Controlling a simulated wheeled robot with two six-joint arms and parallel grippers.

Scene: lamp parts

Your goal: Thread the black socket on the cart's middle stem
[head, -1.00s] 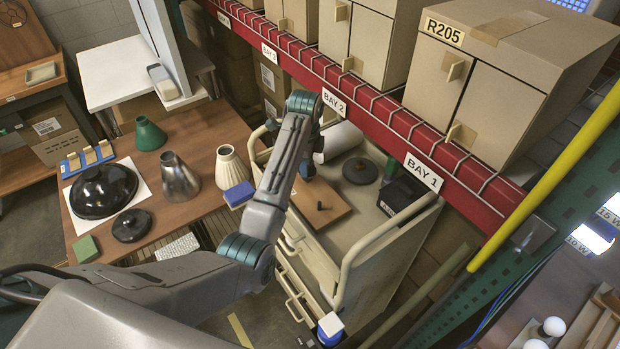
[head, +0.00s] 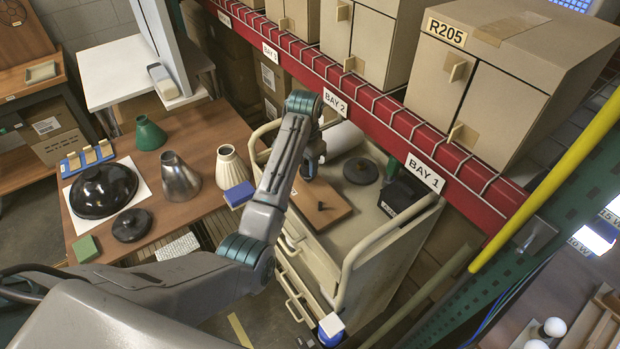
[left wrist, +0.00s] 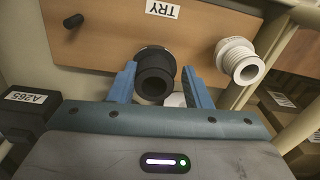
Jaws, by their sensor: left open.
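The black socket (left wrist: 155,74) stands out from the wooden board (left wrist: 110,38) in the left wrist view, its round open end facing the camera. My left gripper (left wrist: 160,75) is open, with one blue finger on each side of it. Whether the fingers touch it is unclear. A bare short black stem (left wrist: 73,21) stands on the board at left. A white threaded socket (left wrist: 239,62) is at right. I cannot tell whether the black socket sits on a stem. In the head view, my left gripper (head: 312,163) is over the cart (head: 362,238), its fingers mostly hidden.
A black box (left wrist: 25,112) labelled A265 lies left in the wrist view. A dark disc (head: 360,171) and a white roll (head: 342,138) are on the cart. The red shelf beam (head: 400,125) runs close behind. The table (head: 205,125) with lamp parts stands left.

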